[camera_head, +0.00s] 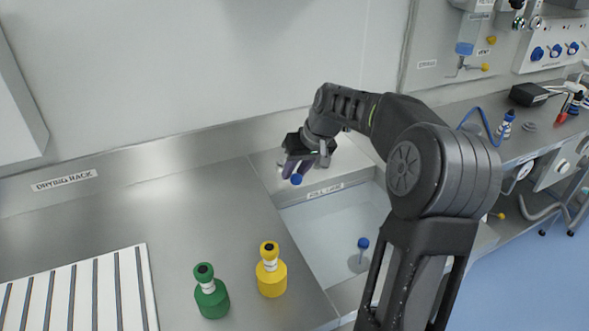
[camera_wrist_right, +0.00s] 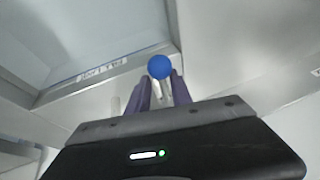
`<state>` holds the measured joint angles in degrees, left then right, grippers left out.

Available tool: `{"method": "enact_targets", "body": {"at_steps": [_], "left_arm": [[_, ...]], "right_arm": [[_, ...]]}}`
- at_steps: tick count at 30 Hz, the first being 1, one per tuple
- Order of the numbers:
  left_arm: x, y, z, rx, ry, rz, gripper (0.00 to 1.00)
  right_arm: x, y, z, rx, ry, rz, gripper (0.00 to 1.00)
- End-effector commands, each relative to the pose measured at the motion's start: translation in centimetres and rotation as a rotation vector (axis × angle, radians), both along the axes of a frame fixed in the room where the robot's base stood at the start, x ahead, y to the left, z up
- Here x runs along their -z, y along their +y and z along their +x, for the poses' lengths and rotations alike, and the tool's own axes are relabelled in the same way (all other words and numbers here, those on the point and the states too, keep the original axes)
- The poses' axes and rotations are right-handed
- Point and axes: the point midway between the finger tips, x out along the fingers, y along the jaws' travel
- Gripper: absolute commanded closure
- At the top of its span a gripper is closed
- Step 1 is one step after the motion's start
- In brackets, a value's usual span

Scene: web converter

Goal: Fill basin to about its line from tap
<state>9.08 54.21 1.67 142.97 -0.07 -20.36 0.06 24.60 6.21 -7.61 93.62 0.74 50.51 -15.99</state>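The basin (camera_head: 325,233) is sunk in the steel counter and has a "FILL LINE" label (camera_head: 325,191) on its far wall. I cannot tell its water level. A blue ball knob (camera_head: 296,179) on a thin stem is at the basin's back left, at my right gripper (camera_head: 299,168). In the right wrist view the purple fingers of the right gripper (camera_wrist_right: 161,88) stand apart on either side of the stem, with the blue knob (camera_wrist_right: 160,67) at their tips. The arm hides the tap spout. A second blue knob (camera_head: 363,243) on a stem is inside the basin. My left gripper is out of view.
A green bottle (camera_head: 211,296) and a yellow bottle (camera_head: 271,276) stand left of the basin. A striped drying rack (camera_head: 85,292) lies at the front left. Wall valves (camera_head: 555,50) and a black box (camera_head: 528,95) are at the right. The counter behind the bottles is clear.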

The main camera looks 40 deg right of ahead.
Motion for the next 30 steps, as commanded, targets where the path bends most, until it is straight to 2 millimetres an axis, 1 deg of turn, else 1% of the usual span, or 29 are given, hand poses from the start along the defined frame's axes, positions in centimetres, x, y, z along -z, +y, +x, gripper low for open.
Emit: {"method": "enact_targets", "body": {"at_steps": [1, 11, 14, 24, 27, 30], "left_arm": [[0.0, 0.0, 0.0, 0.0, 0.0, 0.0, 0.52], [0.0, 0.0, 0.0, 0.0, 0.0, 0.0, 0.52], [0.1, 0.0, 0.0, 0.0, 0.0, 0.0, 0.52], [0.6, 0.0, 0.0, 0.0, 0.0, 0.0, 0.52], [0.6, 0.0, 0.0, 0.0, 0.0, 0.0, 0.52], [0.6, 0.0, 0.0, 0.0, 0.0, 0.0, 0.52]], "right_arm": [[0.4, 0.1, -0.3, -0.002, 0.012, 0.005, 0.69], [-0.2, 0.0, -0.2, 0.0, 0.003, 0.001, 0.68], [-1.0, -0.1, -0.5, 0.001, 0.001, 0.0, 0.68], [-5.7, -0.3, -2.8, 0.0, 0.004, 0.002, 0.68], [-6.5, -0.3, -3.3, 0.0, 0.007, 0.003, 0.68], [-6.9, -0.3, -3.5, -0.001, 0.007, 0.003, 0.68]]}}
